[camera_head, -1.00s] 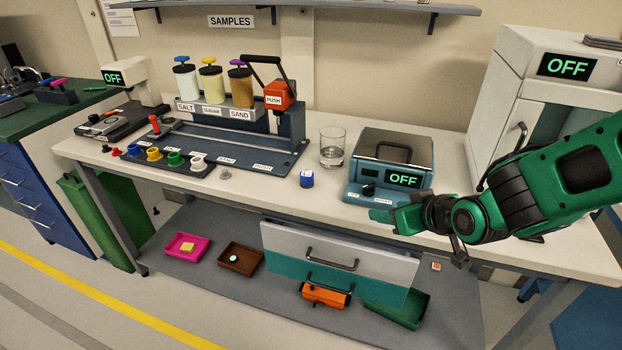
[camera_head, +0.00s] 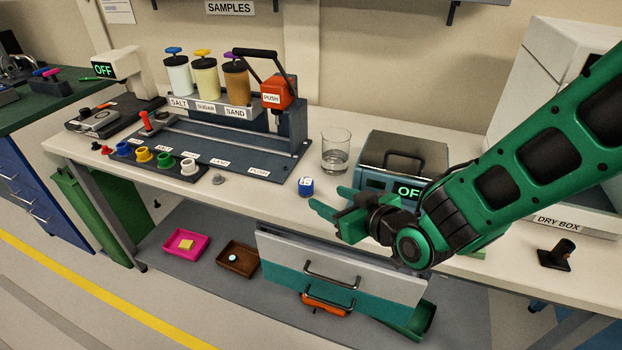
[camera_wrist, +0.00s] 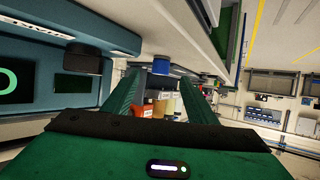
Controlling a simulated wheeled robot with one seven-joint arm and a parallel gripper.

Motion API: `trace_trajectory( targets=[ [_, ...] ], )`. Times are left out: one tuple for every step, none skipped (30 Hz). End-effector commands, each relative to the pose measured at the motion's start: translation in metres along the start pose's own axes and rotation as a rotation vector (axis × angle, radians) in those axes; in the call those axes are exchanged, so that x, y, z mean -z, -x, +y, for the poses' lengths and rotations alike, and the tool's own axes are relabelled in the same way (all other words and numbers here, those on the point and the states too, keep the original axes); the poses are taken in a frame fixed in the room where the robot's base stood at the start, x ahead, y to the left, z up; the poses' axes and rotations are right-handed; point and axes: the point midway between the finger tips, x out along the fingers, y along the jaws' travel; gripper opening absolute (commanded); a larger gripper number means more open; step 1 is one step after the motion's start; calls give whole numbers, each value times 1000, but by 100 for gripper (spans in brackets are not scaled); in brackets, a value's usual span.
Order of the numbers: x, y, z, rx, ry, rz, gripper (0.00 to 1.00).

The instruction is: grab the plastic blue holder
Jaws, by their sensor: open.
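A small blue holder (camera_head: 306,188) with a whitish top stands on the white bench near its front edge. It also shows in the wrist view as a blue shape (camera_wrist: 176,66) just beyond my fingers. My gripper (camera_head: 328,199) is open and empty, just right of this holder, its fingers pointing left toward it. In the wrist view the two green fingers of my gripper (camera_wrist: 162,82) are spread apart, with the holder ahead of them. Another blue piece, a ring-like cup (camera_head: 123,149), sits in the dark rack at the left.
A glass beaker (camera_head: 335,150) stands behind the holder. A blue-grey device (camera_head: 375,180) reading OFF is behind my gripper. The dark sample station (camera_head: 270,160) is to the left. An open drawer (camera_head: 340,270) juts out below the bench edge.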

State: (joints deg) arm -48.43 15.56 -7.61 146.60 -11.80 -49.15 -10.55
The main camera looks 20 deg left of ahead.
Motion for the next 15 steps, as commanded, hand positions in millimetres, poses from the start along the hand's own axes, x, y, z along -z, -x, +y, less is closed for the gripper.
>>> trace_trajectory(
  targets=[
    [0,-1,-3,4,1,2,52],
    [0,-1,-4,6,2,4,52],
    [0,-4,-4,7,2,5,52],
    [0,-6,-5,8,2,6,52],
    [0,-9,-5,8,3,6,52],
    [0,-14,-6,8,3,6,52],
    [1,-19,-6,9,4,6,52],
    [1,-24,-6,9,4,6,52],
    [1,-30,-7,9,4,6,52],
    [1,-35,-7,9,3,6,52],
    [1,-39,-7,10,3,6,52],
    [1,-44,-7,10,3,6,52],
    [2,-48,-7,9,3,6,52],
    [2,-51,-7,9,3,6,52],
    [1,-54,-8,10,4,6,52]
  ],
)
